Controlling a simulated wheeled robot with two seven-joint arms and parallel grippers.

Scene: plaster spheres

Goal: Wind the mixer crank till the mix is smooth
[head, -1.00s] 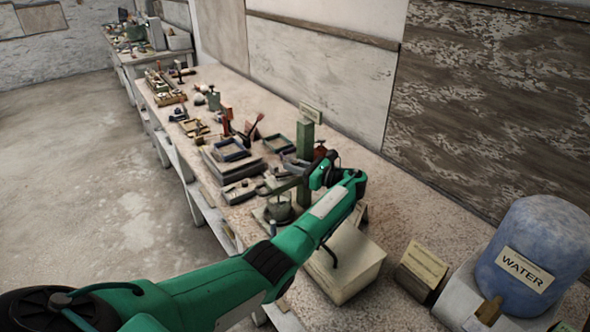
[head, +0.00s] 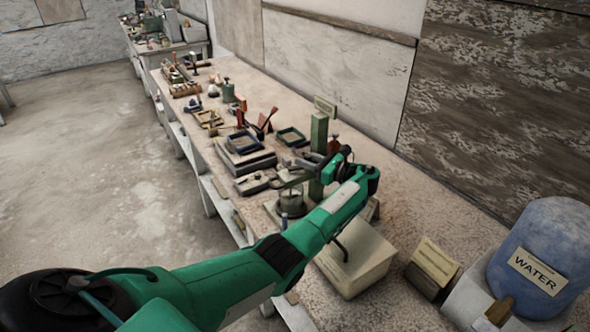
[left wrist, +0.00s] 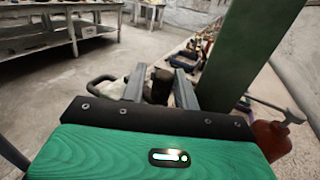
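The mixer's green post (head: 318,158) stands on the bench. A dark round pot (head: 291,206) sits at its foot; the mix inside cannot be made out. My left gripper (head: 296,179) reaches across in front of the post, above the pot. In the left wrist view, its two grey fingers (left wrist: 160,88) stand apart on either side of a dark upright knob (left wrist: 160,80), apparently the crank's grip. I cannot tell whether they touch it. The post (left wrist: 250,45) rises close by on the right of that view. My right gripper is out of view.
A pale block (head: 358,262) lies under my left forearm. A blue WATER drum (head: 545,245) and a small sign (head: 436,262) stand at the right. Trays and tools, including a dark-framed tray (head: 243,145), crowd the bench beyond the mixer. Open floor (head: 110,160) lies left.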

